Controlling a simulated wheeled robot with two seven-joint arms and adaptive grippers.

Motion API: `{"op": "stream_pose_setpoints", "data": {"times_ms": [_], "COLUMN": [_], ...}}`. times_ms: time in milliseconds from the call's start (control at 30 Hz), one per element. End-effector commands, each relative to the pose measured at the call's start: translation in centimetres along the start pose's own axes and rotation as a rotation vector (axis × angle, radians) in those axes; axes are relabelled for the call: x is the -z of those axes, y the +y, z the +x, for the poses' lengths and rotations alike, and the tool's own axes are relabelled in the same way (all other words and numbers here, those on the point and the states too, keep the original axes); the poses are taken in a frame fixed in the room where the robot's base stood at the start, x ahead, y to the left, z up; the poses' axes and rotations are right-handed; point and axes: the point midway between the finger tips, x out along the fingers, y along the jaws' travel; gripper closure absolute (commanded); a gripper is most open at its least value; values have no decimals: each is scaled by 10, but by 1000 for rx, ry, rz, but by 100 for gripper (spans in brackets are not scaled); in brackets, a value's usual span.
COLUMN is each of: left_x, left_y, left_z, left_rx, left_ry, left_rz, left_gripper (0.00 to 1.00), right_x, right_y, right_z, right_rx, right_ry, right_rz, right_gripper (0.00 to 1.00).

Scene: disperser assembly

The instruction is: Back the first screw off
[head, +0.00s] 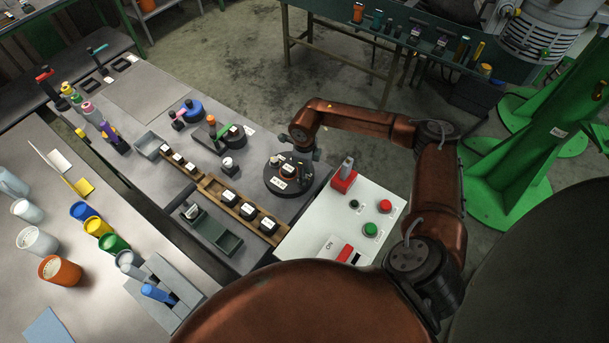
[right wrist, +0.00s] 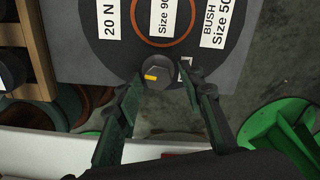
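A dark round fixture (head: 283,188) with white labels and a ring in its middle sits at the near right end of the grey bench. In the right wrist view the fixture (right wrist: 187,52) shows labels "20 N", "Size 90" and "BUSH Size 50". The screw (right wrist: 157,72), a grey hex head with an orange-yellow mark, stands at the fixture's edge. My right gripper (right wrist: 161,84) is open, its fingertips on either side of the screw head with gaps visible. In the head view my right gripper (head: 303,158) is over the fixture's far edge; the screw cannot be made out there. My left gripper is not in view.
A white control panel (head: 325,222) with red and green buttons stands right of the fixture. A wooden rack (head: 236,207) with dark labelled blocks and a green-grey tray (head: 213,231) lie left of it. Cups and bottles stand on the left table. Open floor lies beyond the bench.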

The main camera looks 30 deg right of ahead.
Motion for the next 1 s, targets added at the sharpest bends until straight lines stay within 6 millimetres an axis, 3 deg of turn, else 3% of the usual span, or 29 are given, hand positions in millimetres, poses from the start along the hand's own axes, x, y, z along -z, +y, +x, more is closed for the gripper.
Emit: {"op": "stream_pose_setpoints", "data": {"times_ms": [367,467,800,1000], "left_x": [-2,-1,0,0], "left_y": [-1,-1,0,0], "left_z": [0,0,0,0], "left_rx": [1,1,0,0], "left_ry": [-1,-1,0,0], "left_rz": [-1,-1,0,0], "left_gripper": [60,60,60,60], "right_x": [-1,-1,-1,0], "right_y": [0,0,0,0], "right_z": [-5,-17,-86,-112], "right_rx": [0,2,1,0], "right_ry": [-2,-2,-3,-1], "right_rz": [-1,-1,-1,0], "right_gripper": [61,61,61,61]}}
